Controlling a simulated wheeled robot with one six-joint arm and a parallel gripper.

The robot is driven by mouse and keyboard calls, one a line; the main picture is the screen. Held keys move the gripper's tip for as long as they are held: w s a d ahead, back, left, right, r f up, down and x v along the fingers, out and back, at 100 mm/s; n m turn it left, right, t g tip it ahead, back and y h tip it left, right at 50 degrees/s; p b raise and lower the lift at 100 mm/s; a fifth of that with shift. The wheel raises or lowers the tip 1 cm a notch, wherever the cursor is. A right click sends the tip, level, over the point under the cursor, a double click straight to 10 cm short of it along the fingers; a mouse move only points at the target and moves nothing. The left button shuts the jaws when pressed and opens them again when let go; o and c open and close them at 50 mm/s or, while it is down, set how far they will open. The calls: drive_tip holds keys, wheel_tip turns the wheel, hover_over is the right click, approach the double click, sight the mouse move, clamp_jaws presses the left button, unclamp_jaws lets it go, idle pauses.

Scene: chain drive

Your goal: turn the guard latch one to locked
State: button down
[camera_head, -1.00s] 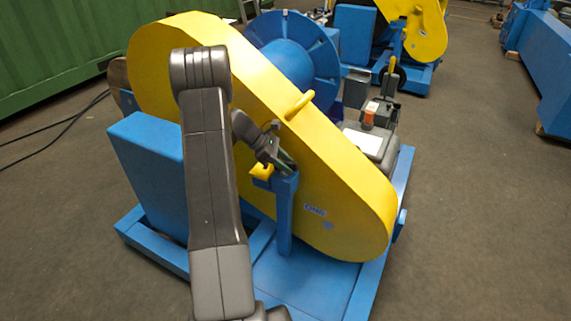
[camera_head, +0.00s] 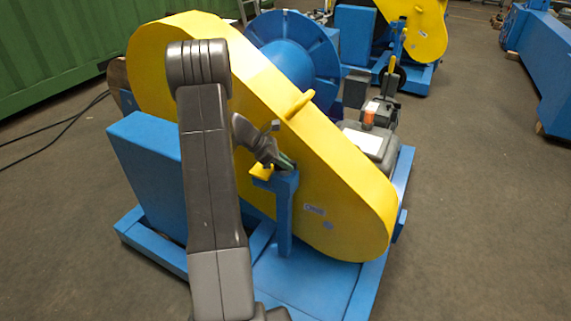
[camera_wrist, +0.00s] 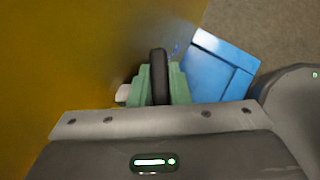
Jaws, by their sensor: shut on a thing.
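The yellow chain guard (camera_head: 270,110) slopes across the blue machine in the head view. A blue post (camera_head: 284,215) stands in front of it, with a small yellow latch piece (camera_head: 262,172) at its top. My gripper (camera_head: 284,163) is at the post top, right beside the yellow piece. In the wrist view my gripper (camera_wrist: 158,92) has its green fingertips closed about a dark upright bar (camera_wrist: 158,66), which looks like the latch handle. The fingers hide the lower part of the bar. The latch's exact angle is hard to tell.
A yellow handle (camera_head: 299,104) sticks up from the guard above my gripper. A blue box (camera_head: 148,160) stands left of my arm. The blue base frame (camera_head: 310,280) lies below. Open floor (camera_head: 470,220) is at the right.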

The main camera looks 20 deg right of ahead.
drive_tip(key=n+t+b, duration=0.1)
drive_tip(key=n+t, duration=0.1)
drive_tip(key=shift+f+n+b, duration=0.2)
drive_tip(key=shift+n+b, duration=0.2)
drive_tip(key=n+t+b, duration=0.3)
drive_tip(key=shift+s+f+n+b, duration=0.1)
drive_tip(key=shift+n+b, duration=0.2)
drive_tip(key=shift+b, duration=0.1)
drive_tip(key=n+t+y+b, duration=0.1)
drive_tip(key=n+t+b, duration=0.1)
drive_tip(key=n+b, duration=0.1)
drive_tip(key=shift+r+n+t+y+b, duration=0.25)
drive_tip(key=shift+n+t+y+b, duration=0.3)
drive_tip(key=shift+n+b, duration=0.25)
drive_tip(key=c, duration=1.4)
unclamp_jaws()
drive_tip(key=shift+o, duration=0.2)
drive_tip(key=shift+r, duration=0.15)
